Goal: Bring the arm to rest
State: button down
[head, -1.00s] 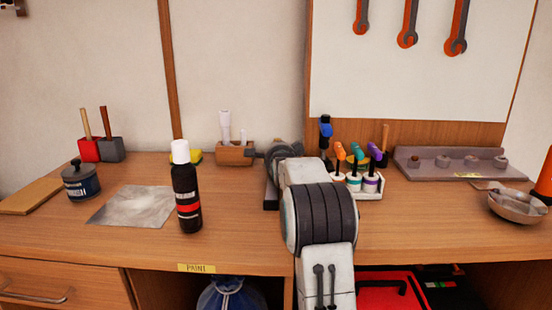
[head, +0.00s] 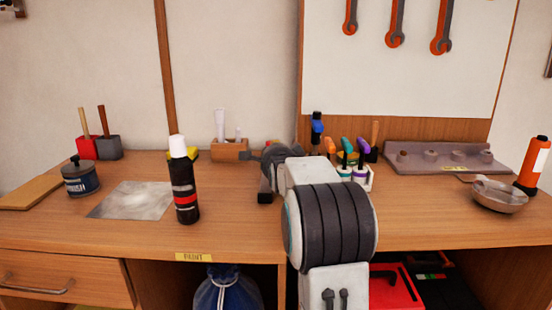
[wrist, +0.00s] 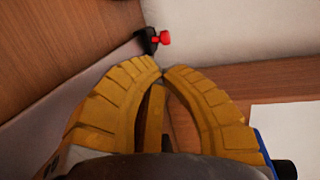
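My arm (head: 330,225) rises from the bottom of the head view, its black-banded joint in front of the bench edge. Its dark far end (head: 272,168) is over the bench, left of the small bottles. My gripper's fingers are not clear in the head view. A brown wooden strip shows behind the gap.
A red case (head: 392,287) sits below.

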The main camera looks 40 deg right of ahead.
jog(key=shift+v, duration=2.4)
